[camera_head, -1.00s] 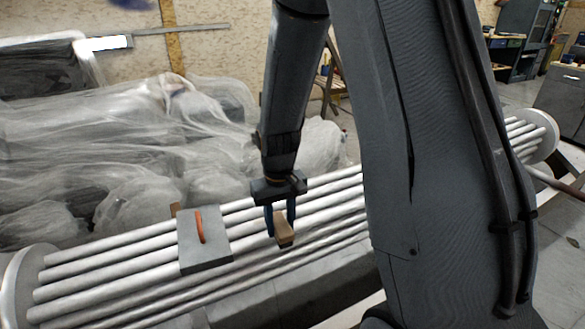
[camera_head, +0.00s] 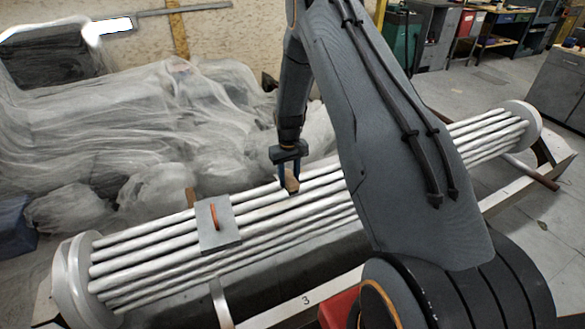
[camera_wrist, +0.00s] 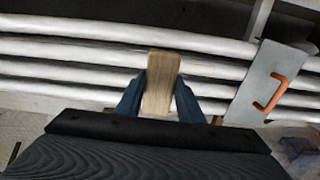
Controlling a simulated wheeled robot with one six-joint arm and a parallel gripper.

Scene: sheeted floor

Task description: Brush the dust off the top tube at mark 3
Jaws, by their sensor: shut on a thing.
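A bundle of pale grey tubes (camera_head: 135,257) runs between round end plates across the head view. My gripper (camera_head: 289,180) hangs over the upper tubes near the middle of the bundle. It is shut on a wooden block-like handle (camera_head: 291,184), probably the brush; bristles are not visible. In the wrist view the handle (camera_wrist: 161,82) sits between the blue fingers (camera_wrist: 160,98), above the tubes (camera_wrist: 70,50). I cannot tell whether it touches a tube. The mark "3" (camera_head: 306,300) is on the pale beam in front of the bundle.
A grey plate (camera_head: 212,238) with an orange handle (camera_head: 213,216) lies across the tubes left of my gripper. Plastic-sheeted bulky things (camera_head: 130,130) stand behind the bundle. A red box (camera_head: 338,308) is at the bottom near my base. Open floor lies at the right.

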